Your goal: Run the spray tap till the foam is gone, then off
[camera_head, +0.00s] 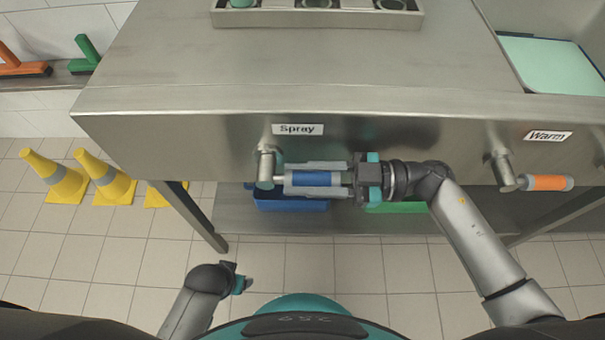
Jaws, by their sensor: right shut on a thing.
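The spray tap (266,168) is a metal fitting on the front panel of the steel counter, below the label "Spray" (298,129). Its lever points right and has a blue-grey sleeve (311,178). My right gripper (312,179) is shut on this lever, with one finger above and one below the sleeve. My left gripper (240,281) hangs low at the bottom left, away from the counter; its fingers are too small to read. No foam and no water show in this view.
A second tap with an orange handle (548,183) sits at the right under the label "Warm" (548,136). A tray (318,19) with cups stands at the counter's back. A basin with a pale green sheet (549,66) is top right. Yellow cones (112,188) stand on the floor left.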

